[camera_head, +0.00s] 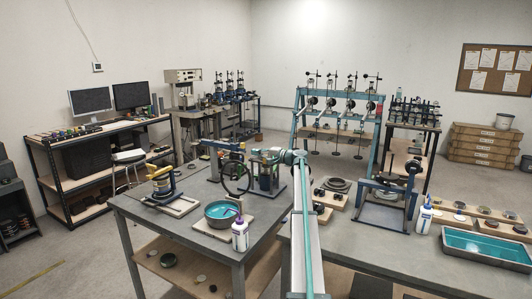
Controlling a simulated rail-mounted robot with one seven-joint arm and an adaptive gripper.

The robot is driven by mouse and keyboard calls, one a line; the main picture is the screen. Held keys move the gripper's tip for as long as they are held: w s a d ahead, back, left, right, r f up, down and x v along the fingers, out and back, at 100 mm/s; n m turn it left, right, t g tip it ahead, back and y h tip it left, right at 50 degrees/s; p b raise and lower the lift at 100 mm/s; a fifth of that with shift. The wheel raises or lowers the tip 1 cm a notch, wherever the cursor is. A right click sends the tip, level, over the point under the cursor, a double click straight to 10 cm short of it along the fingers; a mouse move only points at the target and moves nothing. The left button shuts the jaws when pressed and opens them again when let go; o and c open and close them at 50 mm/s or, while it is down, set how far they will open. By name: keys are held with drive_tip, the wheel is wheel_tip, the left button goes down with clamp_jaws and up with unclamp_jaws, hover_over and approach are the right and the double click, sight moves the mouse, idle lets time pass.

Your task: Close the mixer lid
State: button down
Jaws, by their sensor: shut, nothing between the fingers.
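No mixer lid can be picked out with certainty at this size. A small bench machine with a yellow top (160,174) stands on a board at the left of the near grey table (135,207). A teal and dark upright device (265,176) stands at the back of this table, partly behind my arm. Which of them is the mixer I cannot tell. My arm rises from the bottom centre, bends at a teal joint and reaches left over the table's back.
A teal bowl (221,215) on a board and a white bottle (240,235) stand near the table's front edge. A dark ring (236,177) shows below the arm. The right bench holds a metal stand (385,205), another bottle (424,217) and a teal tray (487,247).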

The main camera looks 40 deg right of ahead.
drive_tip(key=shift+w+a+p, duration=0.1)
drive_tip(key=shift+a+p, duration=0.65)
drive_tip(key=shift+a, duration=1.4)
drive_tip(key=shift+f, duration=0.1)
